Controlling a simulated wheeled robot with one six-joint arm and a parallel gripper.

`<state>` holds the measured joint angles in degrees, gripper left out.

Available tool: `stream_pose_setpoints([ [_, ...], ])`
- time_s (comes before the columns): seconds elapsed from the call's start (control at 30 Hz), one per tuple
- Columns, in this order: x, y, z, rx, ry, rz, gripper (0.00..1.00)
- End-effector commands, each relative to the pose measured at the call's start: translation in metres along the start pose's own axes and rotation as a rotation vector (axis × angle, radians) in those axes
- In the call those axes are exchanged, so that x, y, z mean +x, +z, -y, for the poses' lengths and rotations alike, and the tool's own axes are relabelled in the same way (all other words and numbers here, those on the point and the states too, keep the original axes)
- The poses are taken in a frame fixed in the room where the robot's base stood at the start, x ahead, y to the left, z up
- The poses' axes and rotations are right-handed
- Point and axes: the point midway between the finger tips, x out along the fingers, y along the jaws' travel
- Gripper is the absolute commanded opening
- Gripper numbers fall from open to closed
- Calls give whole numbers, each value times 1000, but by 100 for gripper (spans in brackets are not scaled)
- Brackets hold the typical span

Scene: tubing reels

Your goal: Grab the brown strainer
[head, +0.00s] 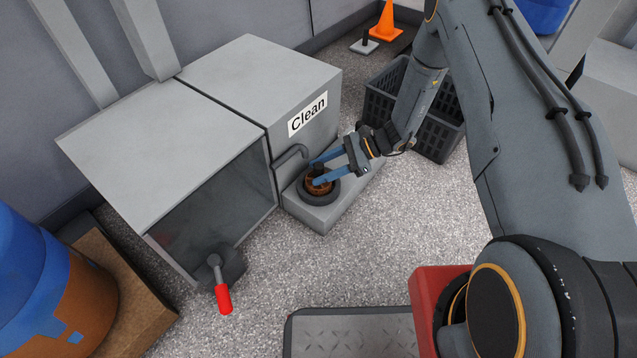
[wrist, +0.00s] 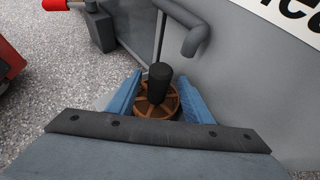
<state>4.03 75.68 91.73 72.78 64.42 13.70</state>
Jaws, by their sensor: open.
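The brown strainer (head: 318,184) is round, with spokes and a dark upright knob at its centre. It sits in a dark ring (head: 331,196) on a low grey ledge beside the grey box labelled "Clean". My gripper (head: 317,172) is at the strainer, its blue fingers apart, one on each side of it. In the wrist view the strainer (wrist: 148,106) and its black knob (wrist: 159,82) show between the two open fingers (wrist: 158,100). The strainer's near part is hidden behind the gripper body there. I cannot tell whether the fingers touch it.
The grey "Clean" box (head: 230,90) stands left of the ledge, with a bent pipe (head: 290,153) close to the gripper. A red-handled lever (head: 222,290) sticks out in front. A dark crate (head: 440,130) stands behind right. Speckled floor is free in front of the ledge.

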Motion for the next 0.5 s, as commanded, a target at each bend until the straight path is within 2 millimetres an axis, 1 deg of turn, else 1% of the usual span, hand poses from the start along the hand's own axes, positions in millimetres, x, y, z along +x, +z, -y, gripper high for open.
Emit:
stream_pose_setpoints([
  [0.03, 8, 0, 0, -1, 3, 0, 46],
  [0.2, 32, 1, -2, -2, 5, 0, 46],
  [0.3, 44, 2, -2, -2, 4, 0, 46],
  [0.4, 47, 2, -2, -1, 3, 0, 46],
  [0.5, 46, 3, -2, -1, 2, 0, 46],
])
